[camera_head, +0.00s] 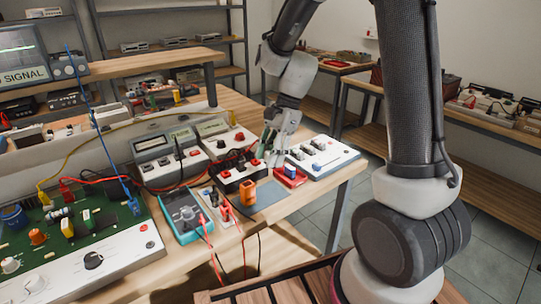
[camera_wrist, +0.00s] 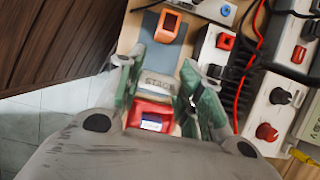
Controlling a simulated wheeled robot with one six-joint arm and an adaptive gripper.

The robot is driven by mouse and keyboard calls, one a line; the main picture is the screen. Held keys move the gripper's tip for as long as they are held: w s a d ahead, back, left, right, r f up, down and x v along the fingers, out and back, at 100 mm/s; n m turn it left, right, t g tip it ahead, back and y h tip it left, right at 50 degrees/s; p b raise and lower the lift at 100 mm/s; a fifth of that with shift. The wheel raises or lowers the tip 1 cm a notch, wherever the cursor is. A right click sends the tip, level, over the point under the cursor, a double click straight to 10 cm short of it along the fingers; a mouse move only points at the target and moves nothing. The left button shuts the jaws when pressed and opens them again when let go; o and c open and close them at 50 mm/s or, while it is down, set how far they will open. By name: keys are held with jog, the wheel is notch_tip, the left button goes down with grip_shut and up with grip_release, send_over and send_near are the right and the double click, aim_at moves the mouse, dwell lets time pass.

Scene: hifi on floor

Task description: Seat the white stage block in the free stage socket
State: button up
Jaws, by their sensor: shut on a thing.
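My gripper (camera_head: 270,155) is low over the right part of the bench in the head view. In the wrist view my gripper (camera_wrist: 165,68) has its two greenish fingers closed on the sides of the white stage block (camera_wrist: 158,84), whose top face reads "STAGE". The block is hard to make out in the head view, and its underside is hidden. I cannot tell whether it touches anything below. A red holder (camera_head: 290,177) with a blue and white piece is close beside it; the holder also shows in the wrist view (camera_wrist: 151,108). I cannot identify the free stage socket.
An orange block (camera_head: 248,193) stands on a grey-blue mat (camera_head: 271,193). A black box with red knobs (camera_head: 238,170) and a white panel with several grey parts (camera_head: 322,156) are near my gripper. A teal meter (camera_head: 183,212) with red leads lies to the left.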

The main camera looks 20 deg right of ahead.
jog(key=shift+r, duration=0.1)
jog(key=shift+r, duration=3.65)
